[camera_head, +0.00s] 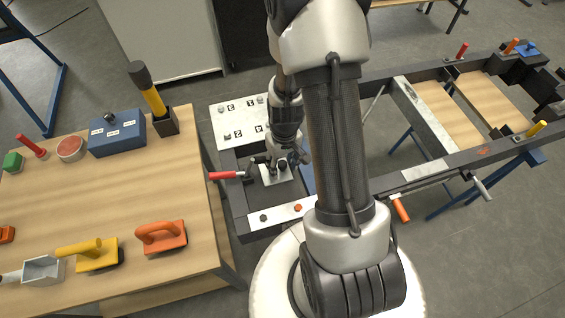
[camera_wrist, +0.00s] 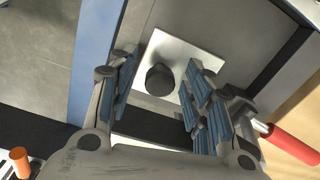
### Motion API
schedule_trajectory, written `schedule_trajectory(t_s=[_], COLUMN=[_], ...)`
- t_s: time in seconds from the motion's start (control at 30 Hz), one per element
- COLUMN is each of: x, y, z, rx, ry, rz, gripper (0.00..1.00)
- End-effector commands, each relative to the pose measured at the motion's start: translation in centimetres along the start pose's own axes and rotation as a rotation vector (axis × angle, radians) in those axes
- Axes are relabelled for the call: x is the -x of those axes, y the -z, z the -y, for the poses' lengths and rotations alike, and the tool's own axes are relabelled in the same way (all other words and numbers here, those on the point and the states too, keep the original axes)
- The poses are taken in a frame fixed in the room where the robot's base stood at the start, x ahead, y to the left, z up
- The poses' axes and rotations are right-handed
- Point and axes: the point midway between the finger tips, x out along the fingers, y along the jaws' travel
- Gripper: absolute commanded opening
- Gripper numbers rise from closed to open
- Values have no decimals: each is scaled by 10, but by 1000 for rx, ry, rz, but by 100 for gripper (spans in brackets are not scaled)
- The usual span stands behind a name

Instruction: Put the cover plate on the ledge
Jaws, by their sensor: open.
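The cover plate (camera_wrist: 192,48) is a pale flat plate with a black knob (camera_wrist: 160,80) on top. In the wrist view it lies flat at an inner corner of the dark frame. In the head view the plate (camera_head: 272,180) shows just below my gripper (camera_head: 284,161), partly hidden by it. My gripper (camera_wrist: 160,86) is open, with one finger on each side of the knob and a visible gap to each. I cannot tell which surface is the ledge, or whether the plate rests on it.
The dark frame (camera_head: 237,207) surrounds the plate. A red-handled clamp (camera_head: 224,175) sits at its left side and shows in the wrist view (camera_wrist: 290,144). A wooden table (camera_head: 150,205) with tools and a blue box (camera_head: 118,133) stands left. A white panel (camera_head: 228,118) lies behind.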

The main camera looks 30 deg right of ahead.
Motion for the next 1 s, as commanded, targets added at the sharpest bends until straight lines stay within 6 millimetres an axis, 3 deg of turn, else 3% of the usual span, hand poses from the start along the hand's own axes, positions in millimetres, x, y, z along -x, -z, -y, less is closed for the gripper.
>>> schedule_trajectory(t_s=[0.23,0.5,0.7,1.0], x=[18,76,108,120], y=[1,1,1,0], z=[0,0,0,0], rx=[1,0,-1,0], ry=[-1,-2,-1,0], rz=[-4,-6,-3,0], gripper=[46,46,46,46])
